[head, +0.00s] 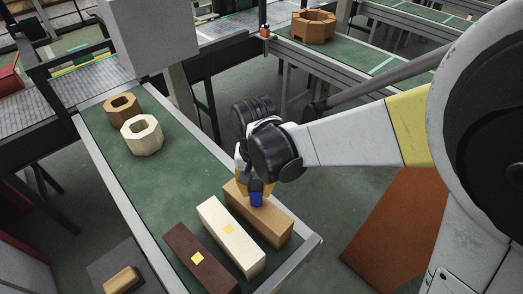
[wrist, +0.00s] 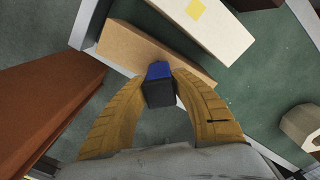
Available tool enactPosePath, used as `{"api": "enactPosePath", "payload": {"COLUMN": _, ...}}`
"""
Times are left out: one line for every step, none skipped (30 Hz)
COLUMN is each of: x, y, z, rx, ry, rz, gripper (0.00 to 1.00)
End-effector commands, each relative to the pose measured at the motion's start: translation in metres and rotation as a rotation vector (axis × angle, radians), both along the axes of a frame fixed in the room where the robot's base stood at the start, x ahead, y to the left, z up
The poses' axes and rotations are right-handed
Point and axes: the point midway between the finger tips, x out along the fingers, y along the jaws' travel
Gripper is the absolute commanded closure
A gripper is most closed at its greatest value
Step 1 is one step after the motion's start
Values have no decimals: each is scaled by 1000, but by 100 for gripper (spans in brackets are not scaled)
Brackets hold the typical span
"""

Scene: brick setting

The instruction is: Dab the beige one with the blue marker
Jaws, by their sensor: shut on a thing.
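Three long blocks lie side by side on the green-topped bench. The beige-tan block (head: 268,223) is the right one; it also shows in the wrist view (wrist: 128,46). The cream block (head: 232,238) is in the middle and the dark brown block (head: 196,256) is on the left. My gripper (head: 252,184) is shut on the blue marker (head: 257,199), which shows a blue end and a dark body in the wrist view (wrist: 159,90). The blue end is over the beige-tan block's top; I cannot tell whether it touches.
The cream and dark brown blocks each bear a yellow square. Two octagonal rings, a brown one (head: 121,107) and a cream one (head: 142,135), stand farther back on the bench (head: 178,164). A rust-coloured panel (head: 398,232) is to the right. The bench's middle is clear.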

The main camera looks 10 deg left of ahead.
Motion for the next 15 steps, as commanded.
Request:
{"api": "enactPosePath", "payload": {"x": 0, "y": 0, "z": 0, "rx": 0, "ry": 1, "rz": 0, "gripper": 94}}
{"api": "enactPosePath", "payload": {"x": 0, "y": 0, "z": 0, "rx": 0, "ry": 1, "rz": 0, "gripper": 94}}
{"api": "enactPosePath", "payload": {"x": 0, "y": 0, "z": 1, "rx": 0, "ry": 1, "rz": 0, "gripper": 94}}
{"api": "enactPosePath", "payload": {"x": 0, "y": 0, "z": 2, "rx": 0, "ry": 1, "rz": 0, "gripper": 94}}
{"api": "enactPosePath", "payload": {"x": 0, "y": 0, "z": 3, "rx": 0, "ry": 1, "rz": 0, "gripper": 98}}
{"api": "enactPosePath", "payload": {"x": 0, "y": 0, "z": 6, "rx": 0, "ry": 1, "rz": 0, "gripper": 98}}
{"api": "enactPosePath", "payload": {"x": 0, "y": 0, "z": 8, "rx": 0, "ry": 1, "rz": 0, "gripper": 98}}
{"api": "enactPosePath", "payload": {"x": 0, "y": 0, "z": 11, "rx": 0, "ry": 0, "rz": 0, "gripper": 98}}
{"api": "enactPosePath", "payload": {"x": 0, "y": 0, "z": 14, "rx": 0, "ry": 0, "rz": 0, "gripper": 98}}
{"api": "enactPosePath", "payload": {"x": 0, "y": 0, "z": 17, "rx": 0, "ry": 0, "rz": 0, "gripper": 98}}
{"api": "enactPosePath", "payload": {"x": 0, "y": 0, "z": 20, "rx": 0, "ry": 0, "rz": 0, "gripper": 98}}
{"api": "enactPosePath", "payload": {"x": 0, "y": 0, "z": 24, "rx": 0, "ry": 0, "rz": 0, "gripper": 98}}
{"api": "enactPosePath", "payload": {"x": 0, "y": 0, "z": 27, "rx": 0, "ry": 0, "rz": 0, "gripper": 98}}
{"api": "enactPosePath", "payload": {"x": 0, "y": 0, "z": 29, "rx": 0, "ry": 0, "rz": 0, "gripper": 98}}
{"api": "enactPosePath", "payload": {"x": 0, "y": 0, "z": 33, "rx": 0, "ry": 0, "rz": 0, "gripper": 98}}
